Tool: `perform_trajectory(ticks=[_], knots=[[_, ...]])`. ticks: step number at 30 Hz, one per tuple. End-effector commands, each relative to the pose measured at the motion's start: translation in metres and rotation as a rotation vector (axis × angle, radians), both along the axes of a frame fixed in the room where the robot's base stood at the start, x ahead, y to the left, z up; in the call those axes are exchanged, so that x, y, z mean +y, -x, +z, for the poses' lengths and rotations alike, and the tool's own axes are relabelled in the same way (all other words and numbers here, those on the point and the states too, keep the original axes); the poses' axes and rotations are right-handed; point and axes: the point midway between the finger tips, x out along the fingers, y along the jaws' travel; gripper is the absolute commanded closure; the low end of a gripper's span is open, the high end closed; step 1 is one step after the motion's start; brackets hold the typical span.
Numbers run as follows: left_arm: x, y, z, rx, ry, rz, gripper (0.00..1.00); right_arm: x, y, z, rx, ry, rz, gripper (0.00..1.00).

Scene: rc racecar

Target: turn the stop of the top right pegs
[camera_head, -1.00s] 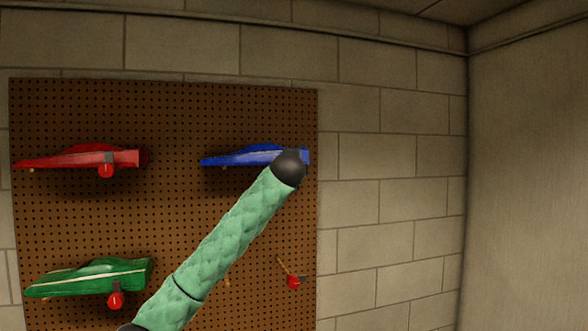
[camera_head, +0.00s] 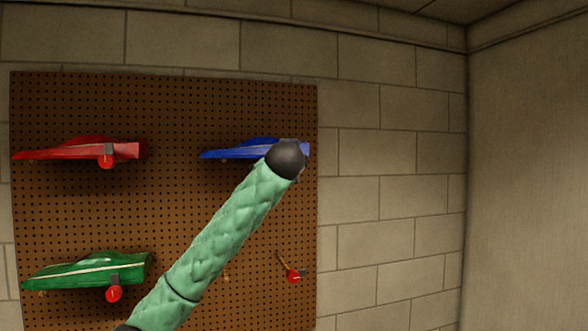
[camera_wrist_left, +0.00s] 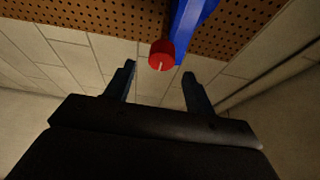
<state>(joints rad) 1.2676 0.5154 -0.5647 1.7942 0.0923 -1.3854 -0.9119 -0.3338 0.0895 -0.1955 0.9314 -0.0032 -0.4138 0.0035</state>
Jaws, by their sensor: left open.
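The blue car (camera_head: 238,150) hangs at the top right of the pegboard (camera_head: 190,110). My left arm comes in from below, and its dark joint covers the car's right end, hiding its red stop and my gripper in the head view. In the left wrist view, my left gripper (camera_wrist_left: 160,69) is open. The red round stop (camera_wrist_left: 161,54) with a pale line on its face appears between and just beyond the fingertips, nearer the right finger. I cannot tell whether a finger touches it. The blue car (camera_wrist_left: 193,18) shows behind the stop. My right gripper is not in view.
A red car (camera_head: 80,149) with a red stop (camera_head: 107,162) hangs at the upper left. A green car (camera_head: 88,271) with a red stop (camera_head: 113,294) hangs below it. Empty pegs with a red stop (camera_head: 293,276) are at the lower right. The brick wall is bare to the right.

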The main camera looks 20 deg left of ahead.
Motion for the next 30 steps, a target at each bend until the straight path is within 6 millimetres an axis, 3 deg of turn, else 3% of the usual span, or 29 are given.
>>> perform_trajectory(ticks=[6, 23, 26, 30], knots=[[-0.003, 0.014, -0.001, 0.000, -0.001, 0.000, 0.45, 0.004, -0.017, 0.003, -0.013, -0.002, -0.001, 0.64], [-0.004, 0.015, -0.005, 0.005, 0.003, -0.002, 0.45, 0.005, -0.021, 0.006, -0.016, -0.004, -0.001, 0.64], [-0.008, 0.012, -0.024, 0.021, 0.020, -0.009, 0.45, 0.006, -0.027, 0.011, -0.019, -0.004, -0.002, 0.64], [-0.019, 0.008, -0.075, 0.066, 0.071, -0.027, 0.45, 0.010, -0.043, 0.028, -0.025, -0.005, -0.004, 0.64]])
